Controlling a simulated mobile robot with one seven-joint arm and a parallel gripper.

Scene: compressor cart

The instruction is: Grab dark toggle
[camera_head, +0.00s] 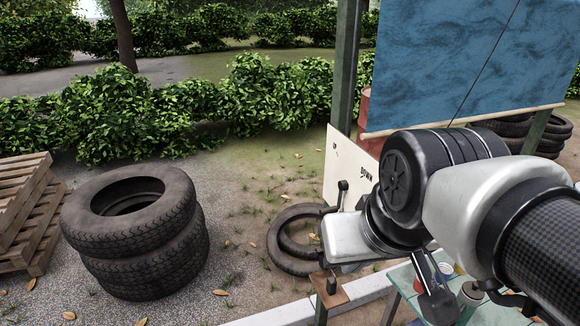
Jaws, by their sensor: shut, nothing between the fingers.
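A dark lever with a rounded top, which looks like the dark toggle (342,188), stands at a white panel marked UP and DOWN (361,172), right of the middle of the head view. Its lower part is close to my silver wrist housing in the picture, and I cannot tell whether they touch. My gripper (434,292) shows as dark and grey fingers below my arm, lower right of the toggle and apart from it. It is shut and empty. My arm covers the panel's lower right part.
A small dark knob sits on a brown plate (334,296) below my wrist. Stacked tyres (136,240) and wooden pallets (22,210) stand at left. More tyres lie behind the wrist. Cans (470,295) stand on a greenish table at lower right. A blue sheet (455,60) hangs above my arm.

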